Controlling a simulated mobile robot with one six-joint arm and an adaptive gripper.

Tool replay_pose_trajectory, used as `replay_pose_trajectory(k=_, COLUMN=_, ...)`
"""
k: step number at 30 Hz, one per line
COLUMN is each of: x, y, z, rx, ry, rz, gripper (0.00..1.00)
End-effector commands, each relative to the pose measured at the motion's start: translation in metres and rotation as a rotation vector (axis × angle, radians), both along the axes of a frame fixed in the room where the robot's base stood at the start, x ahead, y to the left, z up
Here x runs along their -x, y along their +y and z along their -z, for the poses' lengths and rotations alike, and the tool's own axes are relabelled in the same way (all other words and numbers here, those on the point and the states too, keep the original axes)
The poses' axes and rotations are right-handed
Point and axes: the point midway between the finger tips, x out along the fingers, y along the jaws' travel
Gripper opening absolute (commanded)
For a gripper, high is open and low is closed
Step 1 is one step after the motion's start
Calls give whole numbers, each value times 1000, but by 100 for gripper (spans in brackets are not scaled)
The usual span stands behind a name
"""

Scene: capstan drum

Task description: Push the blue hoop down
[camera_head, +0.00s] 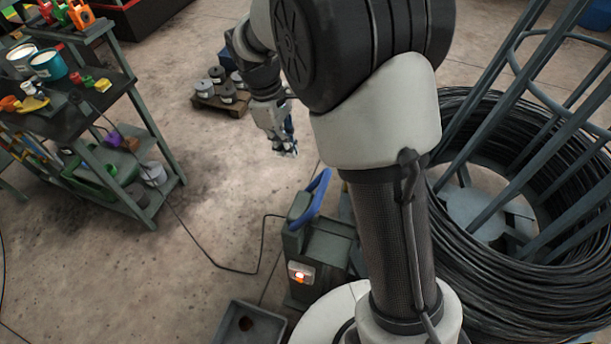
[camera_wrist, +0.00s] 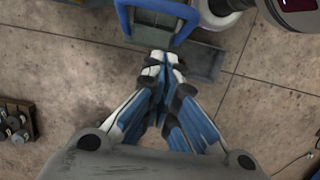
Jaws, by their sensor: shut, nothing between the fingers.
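The blue hoop (camera_head: 311,199) stands up at a slant on top of a dark grey-green machine box (camera_head: 325,243) with a lit orange-red switch (camera_head: 299,274). My gripper (camera_head: 287,151) is shut and empty, pointing down, above and beyond the hoop in the head view, with a gap between them in the picture. In the wrist view the hoop (camera_wrist: 123,17) shows at the top as a blue frame. There my fingertips (camera_wrist: 162,62) lie together just below the frame in the picture. My arm hides part of the box's right side.
A large black wire coil (camera_head: 470,260) with grey bars stands at the right. A workbench (camera_head: 150,120) with pots and tools is at the left. A small pallet of spools (camera_head: 222,98) lies beyond. A dark tray (camera_head: 250,322) sits in front. A cable crosses the open floor.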

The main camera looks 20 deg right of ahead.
Motion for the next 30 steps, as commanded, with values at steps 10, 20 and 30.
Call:
replay_pose_trajectory(k=10, x=3, y=-4, z=20, rx=1, ry=4, rz=3, gripper=0)
replay_pose_trajectory(k=20, x=11, y=-14, z=88, rx=0, ry=4, rz=4, gripper=0)
replay_pose_trajectory(k=30, x=29, y=-39, z=118, rx=-2, ry=0, rz=4, gripper=0)
